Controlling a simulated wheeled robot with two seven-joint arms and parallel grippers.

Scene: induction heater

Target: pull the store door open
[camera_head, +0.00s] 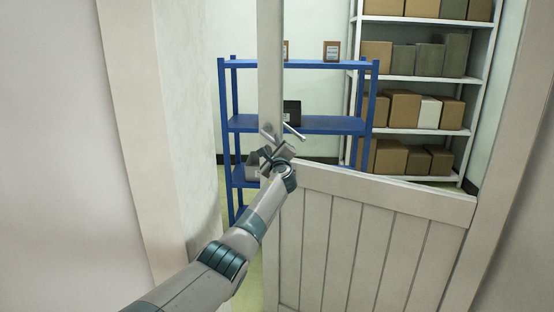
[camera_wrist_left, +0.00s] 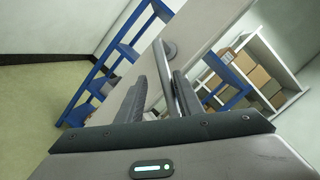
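The store door (camera_head: 370,235) is pale, with a planked lower panel and an upper part that I can see through. It stands ajar, with a gap between its left edge and the wall on the left. A metal bar handle (camera_head: 293,131) is on its left upright; it also shows in the left wrist view (camera_wrist_left: 170,62). My left gripper (camera_head: 272,152) is at this handle. In the left wrist view its dark fingers (camera_wrist_left: 166,92) lie close on both sides of the bar. The right gripper is in neither view.
Behind the door stand a blue shelf unit (camera_head: 318,124) with a few small items and a white rack (camera_head: 428,80) with several cardboard boxes. A pale wall corner (camera_head: 165,130) is left of the gap. Greenish floor shows through it.

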